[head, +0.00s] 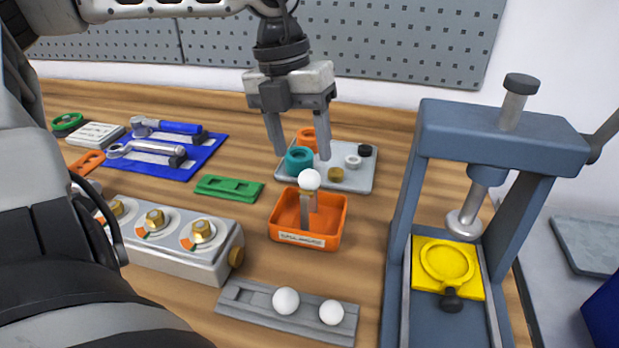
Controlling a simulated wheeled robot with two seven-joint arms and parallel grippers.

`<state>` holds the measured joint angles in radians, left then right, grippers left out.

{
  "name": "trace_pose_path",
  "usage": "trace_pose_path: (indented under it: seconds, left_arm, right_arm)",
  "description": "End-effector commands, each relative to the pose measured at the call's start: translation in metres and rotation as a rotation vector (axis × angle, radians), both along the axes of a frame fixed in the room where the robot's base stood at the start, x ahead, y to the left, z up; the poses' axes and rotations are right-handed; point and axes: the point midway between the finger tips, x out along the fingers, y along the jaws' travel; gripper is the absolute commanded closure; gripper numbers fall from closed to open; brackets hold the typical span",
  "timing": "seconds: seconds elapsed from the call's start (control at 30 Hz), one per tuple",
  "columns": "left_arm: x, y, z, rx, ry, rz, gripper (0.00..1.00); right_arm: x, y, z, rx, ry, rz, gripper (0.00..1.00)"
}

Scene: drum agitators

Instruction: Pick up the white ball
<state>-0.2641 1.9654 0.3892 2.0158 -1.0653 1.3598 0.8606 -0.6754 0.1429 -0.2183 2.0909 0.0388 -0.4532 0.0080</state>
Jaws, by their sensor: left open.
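A white ball (309,179) sits on top of a short post in the orange tray (336,226). Two more white balls, one at the left (285,301) and one at the right (331,312), rest in a grey slotted rail (254,303) in front. My left gripper (299,152) is open and empty, pointing down. In the picture its fingertips are just above and behind the ball on the post, apart from it. My right gripper is not in view.
A grey plate (361,180) with teal, orange and small rings lies behind the tray. A blue press (500,139) with a yellow dish (447,261) stands at right. A metal block (180,253) with brass fittings, a green piece (229,187) and wrenches on a blue mat (176,171) lie left.

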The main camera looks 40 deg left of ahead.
Motion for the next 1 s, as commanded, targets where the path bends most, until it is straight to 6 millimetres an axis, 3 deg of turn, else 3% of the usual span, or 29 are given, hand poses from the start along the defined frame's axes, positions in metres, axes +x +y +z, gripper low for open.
trace_pose_path:
  seconds: [0.4, 0.67, 0.7, 0.87, 1.0]
  left_arm:
    - [0.004, -0.010, -0.048, -0.001, 0.002, 0.000, 0.44]
    - [0.004, -0.010, -0.052, -0.001, -0.001, 0.001, 0.44]
    - [0.004, -0.010, -0.052, -0.001, -0.001, 0.001, 0.47]
    - [0.004, -0.010, -0.052, -0.001, -0.001, 0.000, 0.91]
    - [0.004, -0.010, -0.051, -0.001, -0.001, 0.000, 0.95]
  right_arm:
    - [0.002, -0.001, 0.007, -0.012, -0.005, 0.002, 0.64]
    - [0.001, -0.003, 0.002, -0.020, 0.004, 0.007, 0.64]
    - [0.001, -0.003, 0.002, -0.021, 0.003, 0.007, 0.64]
    - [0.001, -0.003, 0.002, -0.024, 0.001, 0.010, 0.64]
    - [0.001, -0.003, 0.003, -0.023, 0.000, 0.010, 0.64]
